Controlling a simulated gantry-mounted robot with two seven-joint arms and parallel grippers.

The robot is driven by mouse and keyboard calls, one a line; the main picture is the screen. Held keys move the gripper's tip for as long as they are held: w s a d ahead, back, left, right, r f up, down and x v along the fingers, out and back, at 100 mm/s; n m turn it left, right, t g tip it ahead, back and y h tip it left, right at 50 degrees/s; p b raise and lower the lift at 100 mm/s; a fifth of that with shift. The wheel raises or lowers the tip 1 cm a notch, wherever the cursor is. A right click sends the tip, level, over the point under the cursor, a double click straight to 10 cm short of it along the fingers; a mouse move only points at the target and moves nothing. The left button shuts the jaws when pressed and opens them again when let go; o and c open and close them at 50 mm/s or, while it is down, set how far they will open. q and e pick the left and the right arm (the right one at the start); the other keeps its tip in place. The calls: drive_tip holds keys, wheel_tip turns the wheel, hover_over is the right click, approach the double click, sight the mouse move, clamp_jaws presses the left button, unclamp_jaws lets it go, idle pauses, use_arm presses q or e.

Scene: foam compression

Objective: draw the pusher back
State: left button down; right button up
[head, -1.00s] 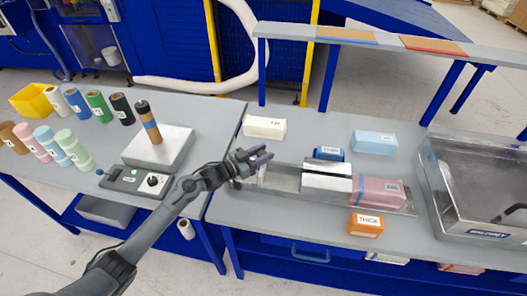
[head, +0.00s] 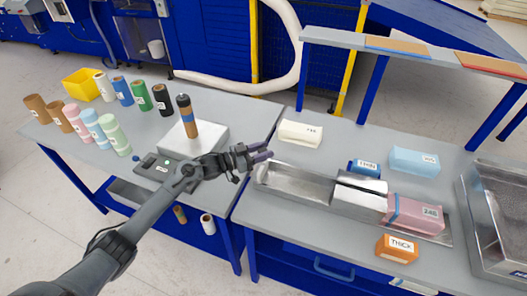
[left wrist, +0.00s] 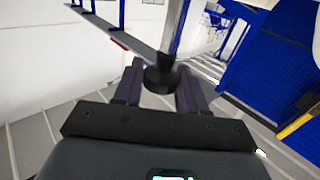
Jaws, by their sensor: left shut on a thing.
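The metal channel (head: 300,185) lies along the right table, with a silver sleeve (head: 360,192) across it and a pink foam block (head: 415,213) at its right part. My left gripper (head: 262,153) is over the channel's left end. In the left wrist view my left gripper (left wrist: 160,85) is shut on a black knob (left wrist: 162,78) on a dark stem, seen between the two fingers. The knob seems to be the pusher's handle; the rest of the pusher cannot be made out. My right gripper is not in view.
A cream block (head: 300,133), a blue THIN block (head: 364,168), a light blue block (head: 414,162) and an orange THICK block (head: 397,248) lie around the channel. A large metal tray (head: 500,215) stands at right. The left table holds several coloured rolls and a control box (head: 165,168).

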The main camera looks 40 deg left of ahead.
use_arm(q)
drive_tip(key=c, duration=1)
unclamp_jaws()
drive_tip(key=shift+a, duration=0.2)
drive_tip(key=shift+o, duration=1.1)
drive_tip(key=shift+a, duration=0.1)
drive_tip(key=shift+s, duration=0.15)
drive_tip(key=v, duration=1)
drive_tip(key=shift+s, duration=0.3)
drive_tip(key=shift+a, duration=0.1)
drive_tip(key=shift+s, duration=0.1)
